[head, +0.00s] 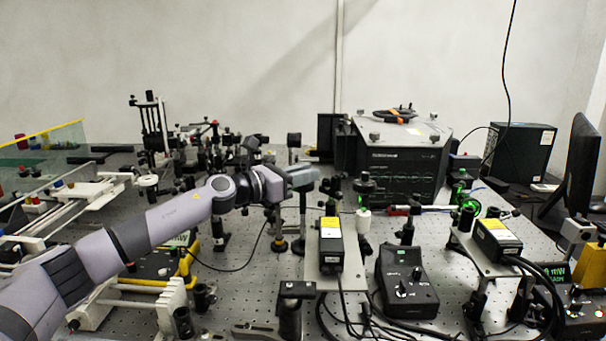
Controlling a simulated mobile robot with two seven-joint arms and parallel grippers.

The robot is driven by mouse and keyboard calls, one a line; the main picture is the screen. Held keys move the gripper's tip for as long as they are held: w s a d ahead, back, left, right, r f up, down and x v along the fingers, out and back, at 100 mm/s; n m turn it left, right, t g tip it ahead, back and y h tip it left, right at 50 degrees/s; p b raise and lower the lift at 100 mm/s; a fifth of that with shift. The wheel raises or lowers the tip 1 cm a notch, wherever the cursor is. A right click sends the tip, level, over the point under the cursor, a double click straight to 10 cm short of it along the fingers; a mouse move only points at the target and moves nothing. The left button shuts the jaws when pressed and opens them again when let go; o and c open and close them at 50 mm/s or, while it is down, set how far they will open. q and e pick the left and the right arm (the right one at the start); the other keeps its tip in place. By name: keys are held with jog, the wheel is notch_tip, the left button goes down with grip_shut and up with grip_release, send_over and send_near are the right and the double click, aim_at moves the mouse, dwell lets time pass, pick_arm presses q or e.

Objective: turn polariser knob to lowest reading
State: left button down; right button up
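My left arm reaches in from the left, and its gripper (304,178) is over the middle of the bench, pointing right. It is seen side-on and small, so I cannot tell whether its fingers are open or shut. A dark round mount with a green edge (365,185) stands on a post to the right of the gripper, apart from it in the picture. Another round mount, lit green (468,207), stands further right. I cannot tell which one carries the polariser knob. No reading is legible. My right gripper is out of view.
A black control box with knobs (407,281) and two yellow-labelled laser modules (331,243) (496,239) stand at the front right, with loose cables. A large dark spectrometer housing (400,160) stands behind. Posts crowd the back left. Some perforated bench top (245,288) is bare.

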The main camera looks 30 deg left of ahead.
pick_arm(q)
jog(key=y+p, duration=0.1)
jog(key=n+y+p, duration=0.1)
jog(key=shift+r+t+p, duration=0.25)
jog(key=shift+t+p, duration=0.15)
jog(key=shift+f+n+y+p, duration=0.1)
jog(key=shift+n+y+p, duration=0.5)
jog(key=shift+n+y, duration=0.4)
jog(key=n+y, duration=0.2)
jog(key=y, duration=0.1)
jog(key=n+y, duration=0.2)
jog(key=y, duration=0.2)
jog(key=shift+d+f, duration=0.1)
jog(key=shift+f, duration=0.1)
jog(key=shift+n+g+y, duration=0.75)
jog(key=shift+n+y, duration=0.5)
jog(key=shift+y, duration=0.45)
jog(key=shift+n+g+y, duration=0.75)
jog(key=shift+n+y, duration=0.5)
jog(key=shift+y, duration=0.45)
jog(key=shift+a+r, duration=0.1)
jog(key=shift+a, duration=0.1)
jog(key=c, duration=1.1)
grip_release()
jog(key=shift+s+d, duration=0.1)
